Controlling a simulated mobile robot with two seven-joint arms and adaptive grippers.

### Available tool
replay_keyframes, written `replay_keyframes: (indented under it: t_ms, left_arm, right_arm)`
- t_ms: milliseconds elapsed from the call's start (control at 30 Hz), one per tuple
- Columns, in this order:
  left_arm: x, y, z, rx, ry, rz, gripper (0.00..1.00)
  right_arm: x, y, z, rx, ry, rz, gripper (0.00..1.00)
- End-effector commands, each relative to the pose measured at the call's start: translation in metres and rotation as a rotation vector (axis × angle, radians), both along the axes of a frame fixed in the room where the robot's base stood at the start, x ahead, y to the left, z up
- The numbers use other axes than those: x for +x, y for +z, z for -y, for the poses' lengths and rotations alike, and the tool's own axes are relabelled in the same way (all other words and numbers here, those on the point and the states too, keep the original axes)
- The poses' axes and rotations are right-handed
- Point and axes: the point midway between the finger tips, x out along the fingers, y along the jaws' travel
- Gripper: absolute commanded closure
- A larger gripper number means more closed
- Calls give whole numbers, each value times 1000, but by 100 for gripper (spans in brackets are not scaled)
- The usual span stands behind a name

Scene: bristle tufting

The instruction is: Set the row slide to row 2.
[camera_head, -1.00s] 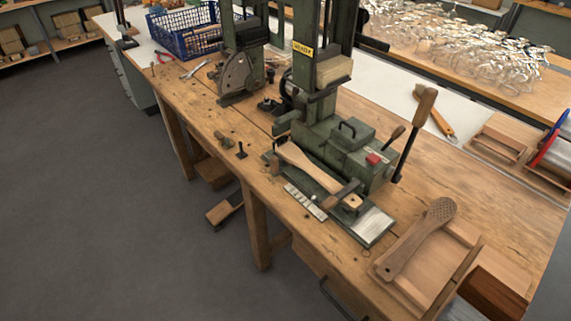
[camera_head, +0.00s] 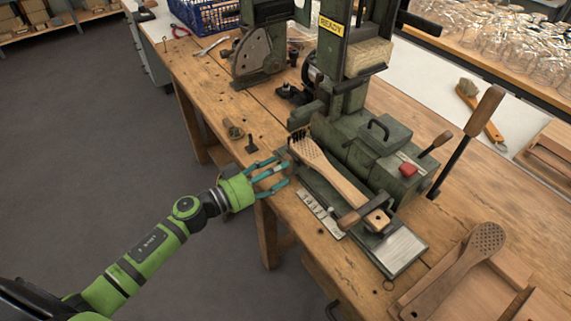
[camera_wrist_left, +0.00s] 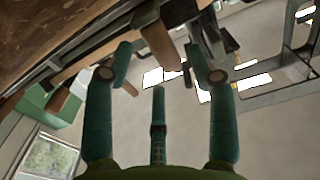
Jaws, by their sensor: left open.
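The green tufting machine (camera_head: 350,145) stands on the workbench. A long slide plate with a bright metal end (camera_head: 402,250) lies at its front, with a pale marked scale strip (camera_head: 321,212) beside it. The marks are too small to read, so I cannot tell the row. A wooden brush (camera_head: 326,170) lies along the plate, bristles at its far head. A wooden-handled clamp (camera_head: 362,212) crosses its near end. My left gripper (camera_head: 281,173) is open and empty at the bench's front edge, left of the strip. Its spread fingers (camera_wrist_left: 158,65) also show in the left wrist view.
A small black peg (camera_head: 251,145) and a wooden knob (camera_head: 233,130) stand on the bench left of the machine. A bristle-less brush body (camera_head: 462,265) lies in a wooden tray at right. Open floor lies at left.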

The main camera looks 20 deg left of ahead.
Motion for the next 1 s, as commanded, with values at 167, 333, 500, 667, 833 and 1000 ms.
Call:
replay_keyframes:
  t_ms: [167,333,500,667,833,1000]
  left_arm:
    - [17,0,12,-1,2,1,43]
    - [21,0,16,0,1,0,43]
    - [20,-1,16,1,1,-1,43]
    - [20,-1,16,0,1,0,100]
    - [21,0,15,0,2,0,100]
    - [30,1,3,2,3,-1,100]
  right_arm:
    - [2,2,0,0,0,3,100]
    - [9,3,0,1,0,12,100]
    - [11,3,-1,2,1,17,100]
    - [11,3,-1,2,1,17,100]
    - [11,3,-1,2,1,17,100]
    - [11,9,-1,2,1,17,100]
